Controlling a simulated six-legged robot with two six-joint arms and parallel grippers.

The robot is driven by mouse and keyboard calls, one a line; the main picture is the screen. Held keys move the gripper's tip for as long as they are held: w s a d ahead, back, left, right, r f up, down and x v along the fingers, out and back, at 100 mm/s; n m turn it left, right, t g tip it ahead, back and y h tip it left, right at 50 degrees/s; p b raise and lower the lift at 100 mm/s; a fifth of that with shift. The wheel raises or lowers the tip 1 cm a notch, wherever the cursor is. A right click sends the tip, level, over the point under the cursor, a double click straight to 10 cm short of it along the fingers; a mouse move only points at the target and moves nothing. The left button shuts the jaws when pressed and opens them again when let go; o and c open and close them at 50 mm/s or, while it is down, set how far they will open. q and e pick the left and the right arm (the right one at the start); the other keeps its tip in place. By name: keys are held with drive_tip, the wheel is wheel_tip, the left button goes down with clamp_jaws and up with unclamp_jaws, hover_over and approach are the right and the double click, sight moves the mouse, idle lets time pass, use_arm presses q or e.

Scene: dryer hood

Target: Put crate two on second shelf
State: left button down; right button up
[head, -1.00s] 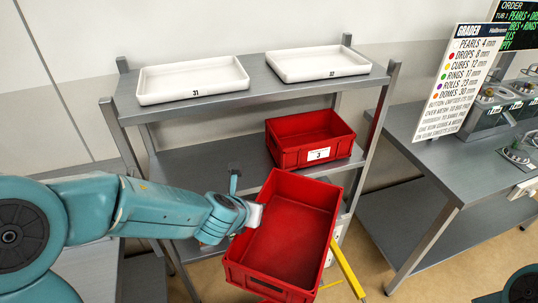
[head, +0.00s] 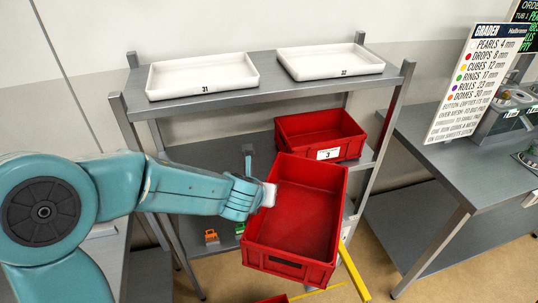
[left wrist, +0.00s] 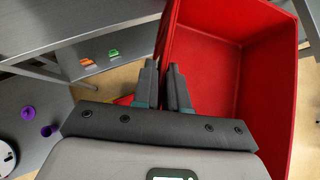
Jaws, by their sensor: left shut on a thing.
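An empty red crate (head: 300,222) hangs tilted in front of the shelf rack in the head view, its open top toward me. No number shows on it. My left gripper (head: 268,195) is shut on its left wall. In the left wrist view the left gripper's fingers (left wrist: 168,90) close on the wall of the red crate (left wrist: 225,65). The second shelf (head: 215,152) is the middle level of the grey rack. The held crate hides part of its front edge. My right gripper is out of view.
A red crate marked 3 (head: 320,135) stands on the second shelf's right side; its left part looks clear. White trays 31 (head: 200,77) and 32 (head: 330,62) stand on top. A yellow bar (head: 352,272) is below right. A grey bench (head: 445,175) stands right.

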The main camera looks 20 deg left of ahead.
use_arm(q)
drive_tip(key=w+a+f+n+g+y, duration=0.1)
drive_tip(key=w+a+f+n+y, duration=0.1)
drive_tip(key=a, duration=0.9)
drive_tip(key=w+a+f+n+g+y, duration=0.2)
drive_tip(key=w+a+n, duration=0.3)
drive_tip(key=a, duration=0.6)
drive_tip(key=w+a+f+n+g+y, duration=0.1)
drive_tip(key=w+a+f+n+y, duration=0.1)
drive_tip(key=a, duration=0.9)
wheel_tip(320, 180, down, 2)
drive_tip(key=shift+w+f+n+g+y+p, duration=0.1)
drive_tip(key=shift+w+n+g+y+p, duration=0.25)
drive_tip(key=shift+w+n, duration=0.6)
drive_tip(key=shift+s, duration=0.2)
